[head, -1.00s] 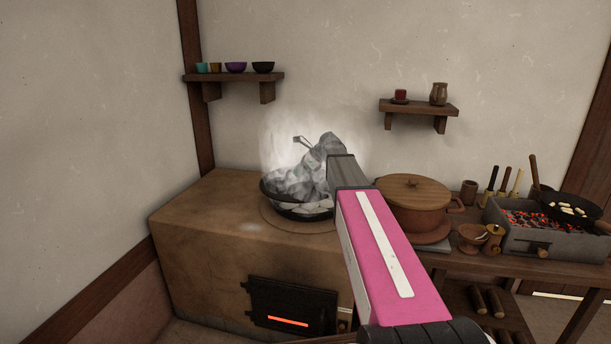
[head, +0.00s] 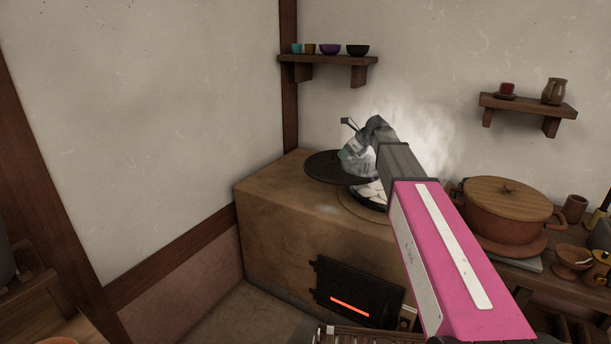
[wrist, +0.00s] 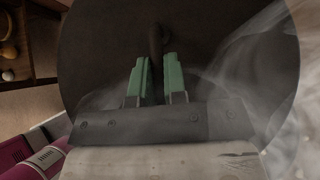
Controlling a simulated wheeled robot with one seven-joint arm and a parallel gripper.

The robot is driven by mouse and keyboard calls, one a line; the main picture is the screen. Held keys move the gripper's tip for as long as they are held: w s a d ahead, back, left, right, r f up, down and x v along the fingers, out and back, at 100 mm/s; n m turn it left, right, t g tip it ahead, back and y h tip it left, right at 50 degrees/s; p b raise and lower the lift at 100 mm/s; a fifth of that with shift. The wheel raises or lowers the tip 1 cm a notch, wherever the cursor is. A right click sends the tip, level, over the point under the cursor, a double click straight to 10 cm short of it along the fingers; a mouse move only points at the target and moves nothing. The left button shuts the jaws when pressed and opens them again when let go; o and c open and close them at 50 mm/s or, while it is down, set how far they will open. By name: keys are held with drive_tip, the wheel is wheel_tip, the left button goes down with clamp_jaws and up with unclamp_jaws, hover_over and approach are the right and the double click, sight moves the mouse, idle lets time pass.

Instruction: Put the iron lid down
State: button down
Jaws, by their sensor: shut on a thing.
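The iron lid (head: 325,167) is a dark round disc, held roughly level above the left part of the clay stove top. In the wrist view the lid (wrist: 230,55) fills most of the picture, and my gripper (wrist: 157,75) has its green fingers shut on the lid's upright handle. In the head view my gripper (head: 350,151) is partly hidden by steam and my wrist. The pan (head: 372,193) sits on the stove's ring with pale pieces inside, uncovered on its visible side. My pink arm hides its right part.
The clay stove (head: 265,195) has bare top to the left of the pan. A lidded brown pot (head: 500,220) stands to the right. A shelf with small bowls (head: 325,62) is on the wall above. Steam rises around my gripper.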

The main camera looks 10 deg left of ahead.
sight(317, 156)
drive_tip(key=w+a+f+m, duration=0.1)
drive_tip(key=a+f, duration=0.2)
drive_tip(key=a, duration=2.3)
drive_tip(key=shift+t, duration=0.4)
drive_tip(key=shift+w+d+f, duration=1.05)
drive_tip(key=shift+w+f, duration=0.55)
drive_tip(key=shift+f, duration=0.15)
drive_tip(key=shift+w+d+f, duration=1.1)
drive_tip(key=shift+w+f, duration=0.5)
drive_tip(key=shift+f, duration=0.15)
drive_tip(key=shift+w+d+f, duration=1.05)
drive_tip(key=shift+w+f, duration=0.55)
drive_tip(key=shift+f, duration=0.15)
drive_tip(key=shift+f, duration=0.1)
drive_tip(key=c, duration=1.2)
unclamp_jaws()
drive_tip(key=shift+f, duration=0.1)
drive_tip(key=shift+o, duration=0.2)
drive_tip(key=v, duration=1.2)
